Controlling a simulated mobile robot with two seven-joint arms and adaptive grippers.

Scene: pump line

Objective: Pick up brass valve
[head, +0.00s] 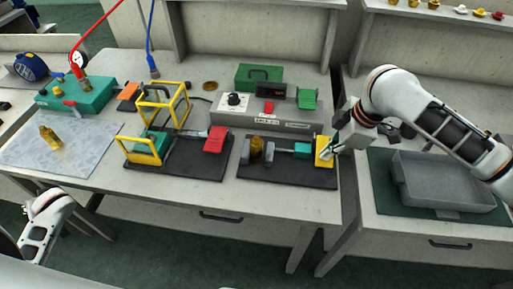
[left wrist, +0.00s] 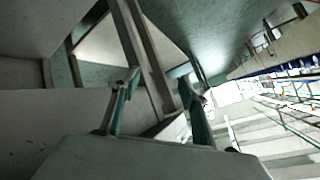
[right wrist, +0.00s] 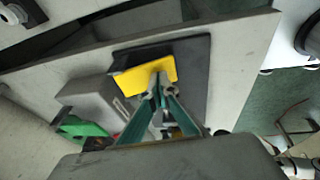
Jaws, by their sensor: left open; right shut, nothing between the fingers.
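A brass valve (head: 50,136) lies on the light grey mat (head: 85,150) at the left of the bench in the head view. A second brass-coloured part (head: 257,146) stands in the dark fixture at the right end of the bench. My right gripper (head: 328,152) is shut and empty at the yellow plate (head: 322,143) of that fixture; in the right wrist view its tips (right wrist: 160,82) overlap the plate, and contact is unclear. My left gripper (left wrist: 159,82) is open and empty in the left wrist view, with neither brass part in sight there.
A teal box (head: 75,97) with a red cable stands behind the mat. A middle fixture (head: 190,165) with a yellow frame and red block lies between. A grey control box (head: 265,115) stands behind the right fixture. A grey tray (head: 445,205) sits on the right table.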

